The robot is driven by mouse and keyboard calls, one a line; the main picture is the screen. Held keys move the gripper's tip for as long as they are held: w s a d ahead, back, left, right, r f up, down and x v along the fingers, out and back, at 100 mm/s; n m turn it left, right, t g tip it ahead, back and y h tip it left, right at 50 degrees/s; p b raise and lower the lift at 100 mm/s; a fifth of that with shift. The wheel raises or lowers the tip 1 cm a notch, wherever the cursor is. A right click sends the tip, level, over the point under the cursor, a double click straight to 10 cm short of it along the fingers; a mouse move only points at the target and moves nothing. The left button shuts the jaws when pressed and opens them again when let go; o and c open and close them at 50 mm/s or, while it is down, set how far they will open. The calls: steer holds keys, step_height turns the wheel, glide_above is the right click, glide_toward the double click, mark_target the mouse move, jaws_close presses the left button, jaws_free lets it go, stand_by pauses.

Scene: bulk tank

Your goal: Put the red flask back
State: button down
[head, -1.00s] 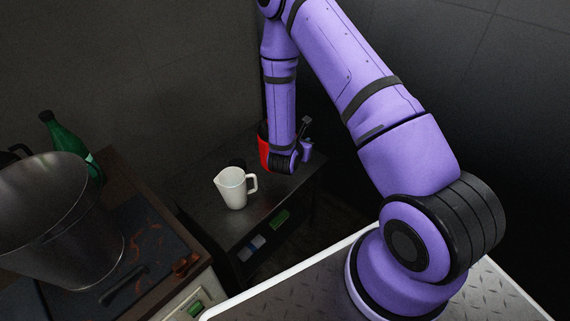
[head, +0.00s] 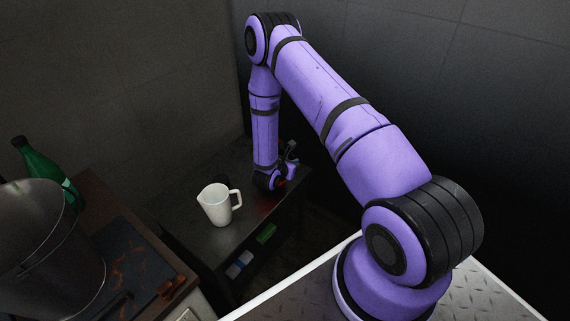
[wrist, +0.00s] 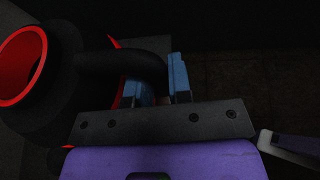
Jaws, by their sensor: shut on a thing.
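The red flask (wrist: 22,68) is at the left of the wrist view, with a bright red rim around an opening, a black collar and a black handle (wrist: 135,62). My gripper (wrist: 160,88) has its blue fingertips shut on that handle. In the head view only a small patch of the red flask (head: 281,184) shows. My wrist and gripper hide the rest, over the right part of the dark side table (head: 215,248). A faint red tint shows on the tabletop beside it. I cannot tell whether the flask touches the table.
A white jug (head: 217,205) stands on the side table, left of my gripper. A large metal pot (head: 45,250) and a green bottle (head: 42,165) are on the counter at the left. Dark walls close in behind the table. Small coloured items sit on the table's front side.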

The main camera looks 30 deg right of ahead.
steer(key=w, duration=0.4)
steer(key=shift+w+d+f, duration=0.2)
steer(key=shift+w, duration=0.1)
steer(key=shift+f, duration=1.85)
steer(key=c, duration=1.1)
jaws_free()
steer(key=shift+o, duration=0.2)
